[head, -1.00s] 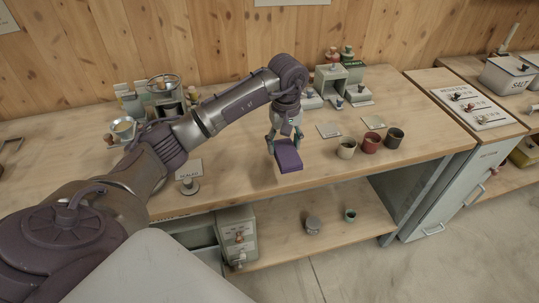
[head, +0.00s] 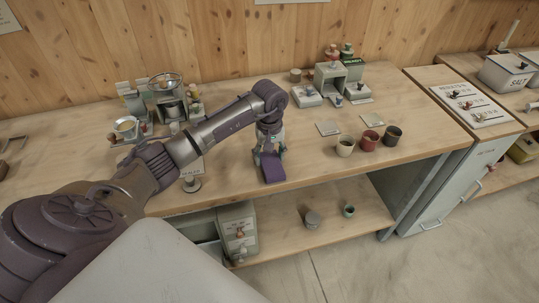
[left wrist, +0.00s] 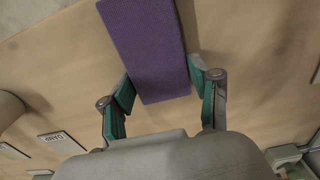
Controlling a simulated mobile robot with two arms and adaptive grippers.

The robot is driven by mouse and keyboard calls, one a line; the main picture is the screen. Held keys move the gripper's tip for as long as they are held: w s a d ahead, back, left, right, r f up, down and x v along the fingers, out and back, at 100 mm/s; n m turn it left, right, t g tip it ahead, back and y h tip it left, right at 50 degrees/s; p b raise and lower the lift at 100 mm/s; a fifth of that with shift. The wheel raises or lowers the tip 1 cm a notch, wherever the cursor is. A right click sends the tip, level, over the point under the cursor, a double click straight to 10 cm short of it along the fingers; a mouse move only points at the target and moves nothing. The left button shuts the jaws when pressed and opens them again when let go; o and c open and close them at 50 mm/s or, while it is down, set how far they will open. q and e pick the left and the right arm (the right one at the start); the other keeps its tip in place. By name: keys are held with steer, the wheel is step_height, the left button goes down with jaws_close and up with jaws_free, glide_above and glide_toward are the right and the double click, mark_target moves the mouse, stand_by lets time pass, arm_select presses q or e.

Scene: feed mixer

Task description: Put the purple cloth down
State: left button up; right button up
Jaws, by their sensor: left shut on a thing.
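The purple cloth (head: 272,168) is a folded, flat block at the front edge of the wooden bench in the head view. My left gripper (head: 268,151) points down at its back end and is shut on it. In the left wrist view the cloth (left wrist: 147,45) runs up and away from between the two fingers of the gripper (left wrist: 165,97). The cloth is at or just above the bench top; I cannot tell whether it touches. My right gripper is not in view.
Cream, red and dark cups (head: 369,141) stand to the right on the bench (head: 225,165). A small knobbed weight (head: 191,183) stands to the left. Grey devices (head: 331,80) stand at the back. The bench between cloth and cups is clear.

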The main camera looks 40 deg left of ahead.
mark_target(270, 157)
arm_select(q)
steer(key=o, duration=1.2)
steer(key=shift+f, duration=0.1)
steer(key=shift+c, duration=0.2)
steer(key=shift+r+p, duration=0.3)
steer(key=shift+p, duration=0.05)
steer(key=shift+w+r+b, duration=0.1)
steer(key=shift+r+b, duration=0.15)
steer(key=shift+b, duration=0.05)
step_height(270, 157, up, 11)
steer(key=b, duration=0.2)
steer(key=shift+r+b, duration=0.15)
steer(key=shift+b, duration=0.15)
steer(key=shift+d, duration=0.1)
